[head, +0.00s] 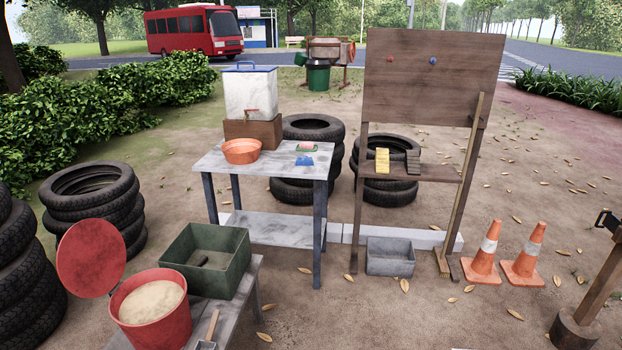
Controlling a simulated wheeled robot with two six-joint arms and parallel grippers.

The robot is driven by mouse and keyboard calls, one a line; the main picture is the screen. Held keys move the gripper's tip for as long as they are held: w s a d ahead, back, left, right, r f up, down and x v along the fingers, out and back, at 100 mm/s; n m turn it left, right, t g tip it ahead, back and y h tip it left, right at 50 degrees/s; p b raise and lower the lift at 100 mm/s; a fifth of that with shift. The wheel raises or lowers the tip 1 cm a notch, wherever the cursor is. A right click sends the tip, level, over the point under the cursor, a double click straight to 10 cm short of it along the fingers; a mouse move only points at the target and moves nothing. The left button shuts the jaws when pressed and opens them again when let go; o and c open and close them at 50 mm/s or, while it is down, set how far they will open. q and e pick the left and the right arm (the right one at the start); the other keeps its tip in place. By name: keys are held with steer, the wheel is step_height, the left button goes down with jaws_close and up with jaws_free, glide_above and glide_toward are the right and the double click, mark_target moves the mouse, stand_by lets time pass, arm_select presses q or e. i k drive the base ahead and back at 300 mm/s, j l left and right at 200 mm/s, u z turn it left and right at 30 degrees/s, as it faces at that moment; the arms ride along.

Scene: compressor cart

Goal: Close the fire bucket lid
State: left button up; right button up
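The fire bucket (152,325) is red and filled with pale sand (151,301). It stands upright on a low grey bench at the lower left of the head view. Its round red lid (91,258) is open, tilted up steeply at the bucket's back left side, so the sand is uncovered. The place where lid and bucket join is too small to make out clearly. Neither of my grippers is in view.
A green metal box (230,262) stands close behind the bucket on the bench (248,283). A wooden-handled tool (212,326) lies right of it. Stacked tires (28,290) stand to the left. A grey table (220,165) stands behind.

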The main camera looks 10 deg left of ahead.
mark_target(91, 255)
steer(key=u, duration=1.35)
